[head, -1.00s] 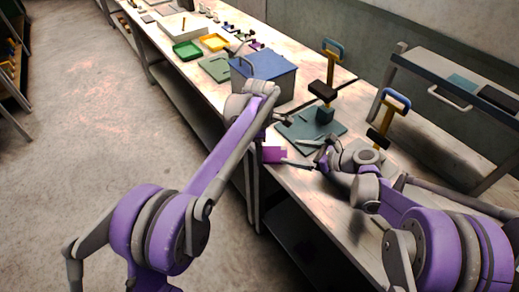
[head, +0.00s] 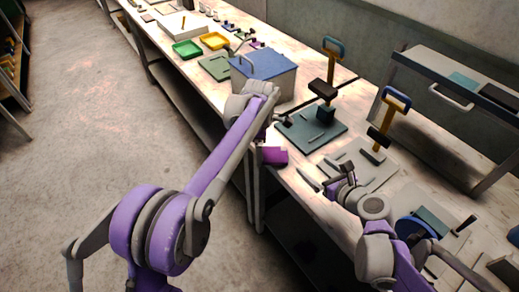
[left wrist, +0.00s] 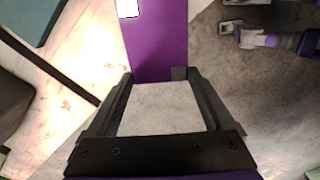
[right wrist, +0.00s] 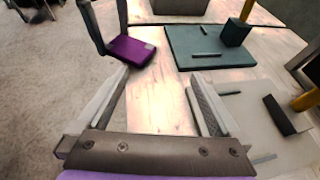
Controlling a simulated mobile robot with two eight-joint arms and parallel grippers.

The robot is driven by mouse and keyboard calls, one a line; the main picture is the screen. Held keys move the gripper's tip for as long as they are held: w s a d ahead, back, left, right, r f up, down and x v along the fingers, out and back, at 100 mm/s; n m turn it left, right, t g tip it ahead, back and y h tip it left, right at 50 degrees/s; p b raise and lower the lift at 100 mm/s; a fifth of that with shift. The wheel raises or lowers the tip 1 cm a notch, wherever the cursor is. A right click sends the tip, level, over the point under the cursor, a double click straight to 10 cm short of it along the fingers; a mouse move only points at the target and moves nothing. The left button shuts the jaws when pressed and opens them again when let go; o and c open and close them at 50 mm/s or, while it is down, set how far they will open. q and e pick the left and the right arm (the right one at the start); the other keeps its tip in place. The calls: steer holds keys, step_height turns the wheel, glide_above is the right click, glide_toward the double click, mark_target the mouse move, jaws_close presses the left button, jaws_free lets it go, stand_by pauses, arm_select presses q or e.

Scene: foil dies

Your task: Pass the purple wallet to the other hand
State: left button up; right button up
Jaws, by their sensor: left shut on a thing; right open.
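The purple wallet (head: 273,156) is held at the near edge of the workbench, and it also shows in the left wrist view (left wrist: 158,40) and the right wrist view (right wrist: 128,50). My left gripper (left wrist: 155,75) is shut on one end of it; in the right wrist view the left fingers reach the wallet from above. My right gripper (right wrist: 160,75) is open and empty, with bare bench between its fingers. In the head view the right gripper (head: 325,183) is over the bench, to the right of the wallet and apart from it.
A dark green plate (head: 312,130) with a press stands behind the wallet. A grey plate (head: 375,175) with another press is on the right. A blue-lidded box (head: 262,75) stands farther back. The floor (head: 80,130) left of the bench is open.

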steer(key=s+a+n+g+y, duration=0.15)
steer(key=s+a, duration=0.35)
steer(key=s, duration=0.6)
steer(key=s+d+f+n+g+h, duration=0.2)
steer(key=s+d+f+n+h, duration=0.1)
steer(key=n, duration=1.1)
steer(key=s+d+f+n+g+h, duration=0.3)
steer(key=s+d+f+n+h, duration=0.1)
steer(key=n, duration=1.1)
steer(key=shift+s+d, duration=0.75)
steer(key=shift+s, duration=0.3)
